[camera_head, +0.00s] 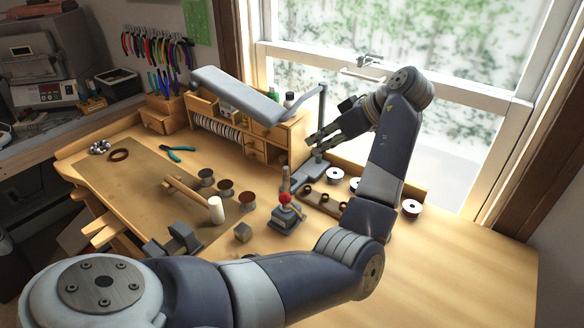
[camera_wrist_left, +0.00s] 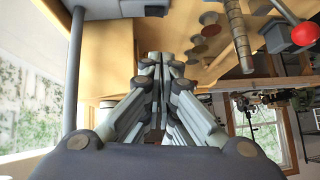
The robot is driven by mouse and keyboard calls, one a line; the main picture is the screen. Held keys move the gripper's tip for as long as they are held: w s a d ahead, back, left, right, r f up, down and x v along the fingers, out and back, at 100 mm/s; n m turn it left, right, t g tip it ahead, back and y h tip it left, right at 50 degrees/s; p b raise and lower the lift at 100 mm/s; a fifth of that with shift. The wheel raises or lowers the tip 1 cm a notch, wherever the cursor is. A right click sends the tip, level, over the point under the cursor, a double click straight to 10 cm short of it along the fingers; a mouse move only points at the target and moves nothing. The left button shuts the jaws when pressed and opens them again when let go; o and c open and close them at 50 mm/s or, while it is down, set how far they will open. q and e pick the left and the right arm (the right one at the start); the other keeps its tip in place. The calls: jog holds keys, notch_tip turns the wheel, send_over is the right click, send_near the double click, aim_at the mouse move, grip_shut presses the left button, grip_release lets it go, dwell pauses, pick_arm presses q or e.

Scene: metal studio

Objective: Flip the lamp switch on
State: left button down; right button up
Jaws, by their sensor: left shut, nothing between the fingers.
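The grey desk lamp has a long bar-shaped head (camera_head: 238,94) on an upright post (camera_head: 323,108) and a flat base (camera_head: 308,178) on the workbench. The post also shows at the left of the left wrist view (camera_wrist_left: 72,75), with part of the base at its top. My left gripper (camera_head: 309,141) is just above the lamp base, beside the post. In the left wrist view its fingers (camera_wrist_left: 160,62) are together with nothing between them. I cannot make out the lamp switch or whether the gripper touches the lamp. My right gripper is not in view.
A small grey device with a red ball knob (camera_head: 285,199) stands near the lamp base. A wooden organizer (camera_head: 255,148) stands behind, and a rack with white spools (camera_head: 411,208) lies right. A mallet (camera_head: 216,209) and pliers (camera_head: 177,154) lie left. The bench's front right is clear.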

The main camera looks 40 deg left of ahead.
pick_arm(q)
jog(key=p+x, duration=0.2)
jog(key=x, duration=0.8)
jog(key=shift+a, duration=0.2)
jog(key=f, duration=0.1)
jog(key=f+p, duration=0.1)
jog(key=f, duration=0.1)
jog(key=shift+s+d+f, duration=0.1)
jog(key=shift+s+d, duration=0.05)
jog(key=shift+s, duration=0.05)
jog(key=shift+f, duration=0.35)
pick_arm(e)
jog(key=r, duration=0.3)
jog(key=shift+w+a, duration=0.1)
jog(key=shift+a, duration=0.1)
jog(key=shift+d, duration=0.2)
